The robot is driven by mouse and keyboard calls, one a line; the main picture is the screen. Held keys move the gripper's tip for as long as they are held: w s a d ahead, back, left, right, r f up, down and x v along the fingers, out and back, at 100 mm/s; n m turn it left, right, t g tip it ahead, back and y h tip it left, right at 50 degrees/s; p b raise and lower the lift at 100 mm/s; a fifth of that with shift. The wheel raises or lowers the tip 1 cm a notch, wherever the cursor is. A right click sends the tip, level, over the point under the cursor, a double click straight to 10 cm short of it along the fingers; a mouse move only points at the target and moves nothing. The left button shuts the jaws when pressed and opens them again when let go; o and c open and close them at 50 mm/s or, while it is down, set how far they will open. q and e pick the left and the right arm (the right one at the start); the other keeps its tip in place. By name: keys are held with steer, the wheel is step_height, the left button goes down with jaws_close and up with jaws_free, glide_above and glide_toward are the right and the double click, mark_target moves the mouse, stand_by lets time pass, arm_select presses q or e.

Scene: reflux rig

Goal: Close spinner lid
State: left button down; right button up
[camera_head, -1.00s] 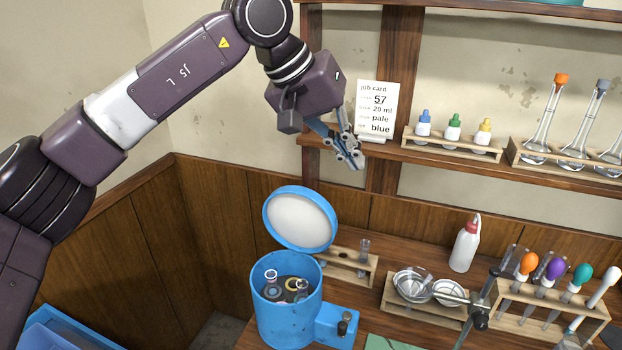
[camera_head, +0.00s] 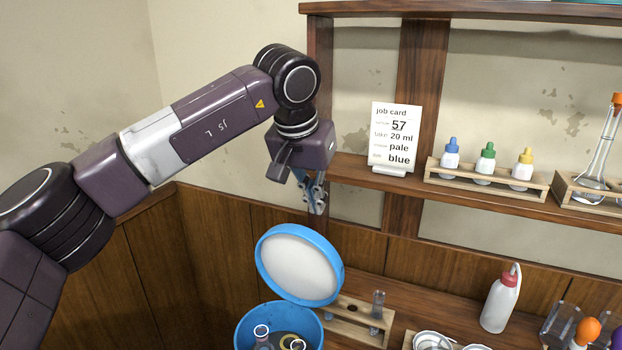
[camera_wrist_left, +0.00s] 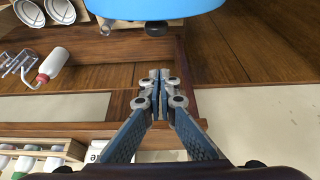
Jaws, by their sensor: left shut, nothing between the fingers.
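The blue spinner (camera_head: 247,328) stands at the bottom of the head view, its lower part cut off by the frame. Its round lid (camera_head: 299,264), blue-rimmed with a pale inner face, stands open and tilted up at the back. Tubes show inside the spinner's bowl. My left gripper (camera_head: 318,211) is shut and empty, above and behind the raised lid, apart from it. In the left wrist view the shut fingertips (camera_wrist_left: 159,76) point toward a blue rounded part (camera_wrist_left: 150,8) at the top edge, with a gap between. My right gripper is not in view.
A wooden tube rack (camera_head: 352,322) stands right of the lid, with a white wash bottle (camera_head: 502,300) farther right. The wall shelf (camera_head: 440,192) holds a job card (camera_head: 394,137) and dropper bottles (camera_head: 485,163) close right of my left gripper.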

mark_target(303, 260)
arm_select(q)
steer(key=shift+s+a+f+p, duration=0.1)
steer(key=shift+s+a+f, duration=0.1)
steer(key=shift+s, duration=0.4)
steer(key=shift+s+a+f+p, duration=0.15)
steer(key=shift+s+a+f, duration=0.1)
steer(key=shift+s, duration=0.35)
steer(key=shift+s+a+f+p, duration=0.1)
steer(key=shift+s+a+f, duration=0.1)
steer(key=shift+s, duration=0.4)
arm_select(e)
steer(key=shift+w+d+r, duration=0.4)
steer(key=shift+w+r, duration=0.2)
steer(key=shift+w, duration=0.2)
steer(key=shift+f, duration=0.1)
